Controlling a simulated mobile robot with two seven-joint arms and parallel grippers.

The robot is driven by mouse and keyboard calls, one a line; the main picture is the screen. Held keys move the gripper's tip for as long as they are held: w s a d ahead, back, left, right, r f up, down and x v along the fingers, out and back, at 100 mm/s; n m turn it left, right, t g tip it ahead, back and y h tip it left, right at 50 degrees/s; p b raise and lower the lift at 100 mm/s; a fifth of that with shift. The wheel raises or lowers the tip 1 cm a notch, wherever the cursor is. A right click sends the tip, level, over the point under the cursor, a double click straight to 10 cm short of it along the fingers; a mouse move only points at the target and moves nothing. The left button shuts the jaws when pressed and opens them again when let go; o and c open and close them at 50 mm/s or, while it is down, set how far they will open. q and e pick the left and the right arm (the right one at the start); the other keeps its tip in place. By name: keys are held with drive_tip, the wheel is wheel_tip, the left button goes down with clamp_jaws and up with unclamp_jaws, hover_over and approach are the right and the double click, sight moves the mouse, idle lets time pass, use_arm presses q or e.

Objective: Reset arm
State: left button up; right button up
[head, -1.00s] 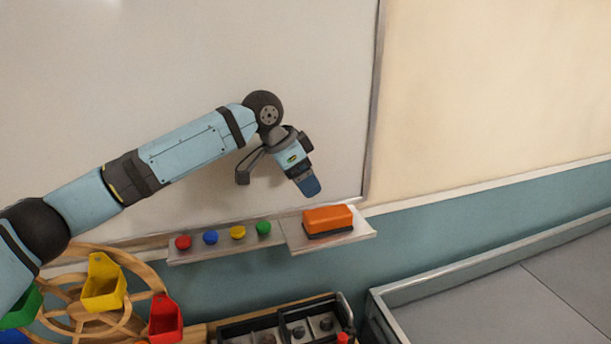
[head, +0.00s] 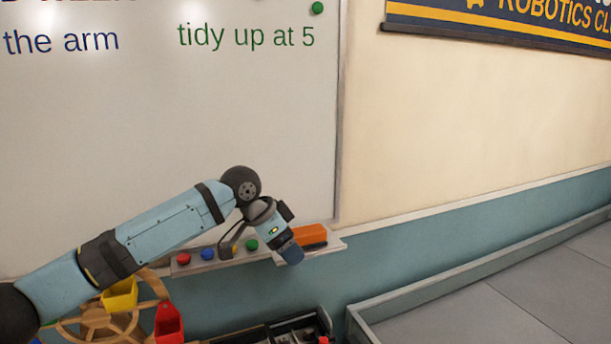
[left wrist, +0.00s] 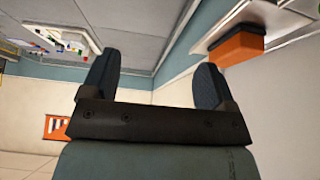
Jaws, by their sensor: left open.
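My left arm reaches in from the left in the head view and bends down at its wrist. My left gripper (head: 290,252) is in front of the whiteboard ledge and overlaps the orange eraser (head: 313,235) in the picture. In the left wrist view its two dark fingers (left wrist: 156,85) stand apart with nothing between them. The orange eraser (left wrist: 236,50) shows there at the upper right, clear of the fingers. My right gripper is in neither view.
The whiteboard (head: 150,120) carries writing and a green magnet (head: 317,8). Red (head: 184,259), blue (head: 208,254) and green (head: 251,245) magnets sit on the ledge. A wooden wheel (head: 95,322) with coloured bins stands at lower left. A grey-walled floor area (head: 500,285) lies at right.

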use_arm(q)
drive_tip(key=s+d+f+n+t+h+p, duration=0.15)
drive_tip(key=s+f, duration=0.35)
drive_tip(key=f, duration=0.6)
drive_tip(key=s+d+f+n+t+h+p, duration=0.1)
drive_tip(key=s+f+n+t+h+p, duration=0.3)
drive_tip(key=f, duration=0.6)
drive_tip(key=s+a+f+n+t+y, duration=0.1)
drive_tip(key=s+a+f+y, duration=0.3)
drive_tip(key=s+a, duration=0.5)
drive_tip(key=s+a+f+n+t+y, duration=0.2)
drive_tip(key=s+a+f, duration=0.6)
drive_tip(key=s, duration=0.9)
drive_tip(key=shift+a+n+y+p, duration=0.45)
drive_tip(key=shift+a+n+y, duration=0.15)
drive_tip(key=shift+n+y, duration=0.4)
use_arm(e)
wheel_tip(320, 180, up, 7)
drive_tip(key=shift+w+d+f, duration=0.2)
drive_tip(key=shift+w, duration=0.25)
use_arm(q)
drive_tip(key=shift+s, duration=0.1)
